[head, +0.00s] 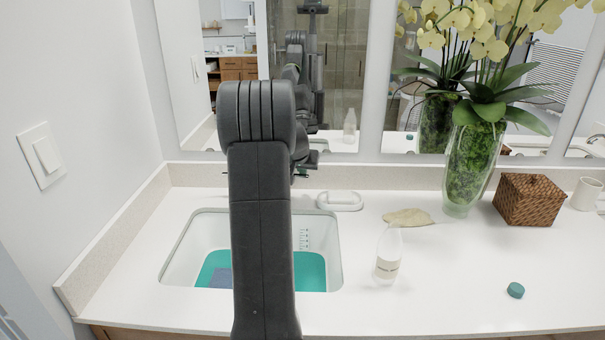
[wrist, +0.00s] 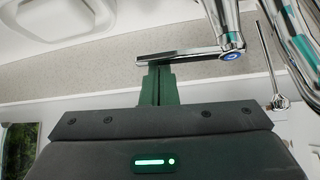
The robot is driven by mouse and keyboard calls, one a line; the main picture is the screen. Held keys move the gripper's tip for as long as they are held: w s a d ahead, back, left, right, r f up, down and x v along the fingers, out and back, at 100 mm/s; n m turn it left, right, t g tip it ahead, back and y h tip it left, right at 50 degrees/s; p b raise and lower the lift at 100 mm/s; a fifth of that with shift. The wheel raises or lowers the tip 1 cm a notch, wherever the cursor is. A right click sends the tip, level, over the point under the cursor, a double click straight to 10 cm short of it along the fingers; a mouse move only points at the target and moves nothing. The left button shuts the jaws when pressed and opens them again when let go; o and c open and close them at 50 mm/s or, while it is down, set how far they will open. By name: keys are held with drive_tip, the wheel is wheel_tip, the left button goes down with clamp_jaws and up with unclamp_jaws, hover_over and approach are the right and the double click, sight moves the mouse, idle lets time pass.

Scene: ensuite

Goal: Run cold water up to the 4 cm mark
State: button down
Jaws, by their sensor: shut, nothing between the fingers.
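The sink basin (head: 180,262) is set in the white counter, with teal liquid (head: 308,270) covering its floor and a grey-blue patch in it. A marked scale (head: 304,239) runs down the basin's back wall; its figures are too small to read. In the wrist view, the chrome tap lever with a blue-marked cap (wrist: 232,55) reaches across to my gripper (wrist: 158,68). My gripper is shut and empty, its tips at the lever's free end; I cannot tell whether they touch. In the head view my arm hides most of the tap and part of the basin.
A white soap dish (head: 340,201) sits behind the basin. A clear bottle (head: 388,255), a beige cloth (head: 408,217), a teal cap (head: 516,290), an orchid vase (head: 470,165) and a wicker box (head: 530,200) stand to the right. The mirror is close behind.

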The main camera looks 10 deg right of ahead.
drive_tip(key=b, duration=0.2)
drive_tip(key=m+h+b, duration=0.1)
drive_tip(key=b, duration=0.1)
drive_tip(key=shift+s+a+f, duration=0.15)
drive_tip(key=shift+s+f, duration=0.25)
drive_tip(key=shift+s+a+m+g+h+b, duration=0.15)
drive_tip(key=shift+s+m+g+h+b, duration=0.2)
drive_tip(key=shift+m+b, duration=0.55)
drive_tip(key=shift+s+a+r+m+g+h+b, duration=0.25)
drive_tip(key=shift+s+m+b, duration=0.25)
drive_tip(key=shift+b, duration=0.45)
drive_tip(key=shift+s+a+r+m+g+h+b, duration=0.15)
drive_tip(key=shift+s+a+m+g+h+b, duration=0.3)
drive_tip(key=shift+b, duration=0.45)
drive_tip(key=shift+d, duration=0.15)
